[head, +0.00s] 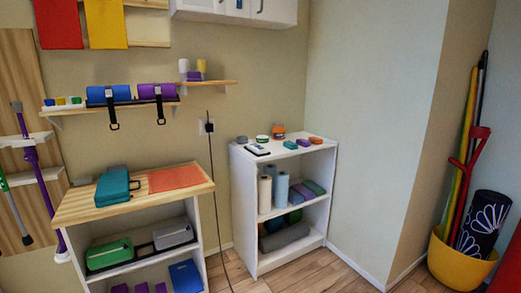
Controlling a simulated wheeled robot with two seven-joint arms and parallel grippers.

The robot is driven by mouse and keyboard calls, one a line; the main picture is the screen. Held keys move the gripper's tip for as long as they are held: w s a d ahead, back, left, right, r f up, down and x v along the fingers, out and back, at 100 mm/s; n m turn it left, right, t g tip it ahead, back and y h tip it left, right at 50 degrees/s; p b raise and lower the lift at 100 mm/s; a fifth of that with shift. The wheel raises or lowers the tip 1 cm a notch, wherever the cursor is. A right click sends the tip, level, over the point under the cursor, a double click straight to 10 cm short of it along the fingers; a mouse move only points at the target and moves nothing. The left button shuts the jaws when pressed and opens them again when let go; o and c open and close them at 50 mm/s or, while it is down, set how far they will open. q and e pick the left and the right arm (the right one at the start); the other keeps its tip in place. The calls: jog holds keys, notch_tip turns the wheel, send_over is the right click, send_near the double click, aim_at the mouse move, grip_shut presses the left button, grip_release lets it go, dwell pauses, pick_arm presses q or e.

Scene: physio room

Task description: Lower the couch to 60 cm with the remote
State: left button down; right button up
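A small white and dark flat item (258,150) lies on top of the white shelf unit (242,205), at its front left. It may be the remote, but it is too small to tell. I cannot make out a couch in the head view. A red surface (508,268) is cut off at the lower right edge, and I cannot tell what it belongs to. Neither of my grippers is in view.
More small items, including an orange one (279,131), share the white unit's top. A wood-topped shelf (85,208) with a teal case (113,187) stands left. A yellow bucket (460,262) stands right. A dark cable (213,190) hangs between the units.

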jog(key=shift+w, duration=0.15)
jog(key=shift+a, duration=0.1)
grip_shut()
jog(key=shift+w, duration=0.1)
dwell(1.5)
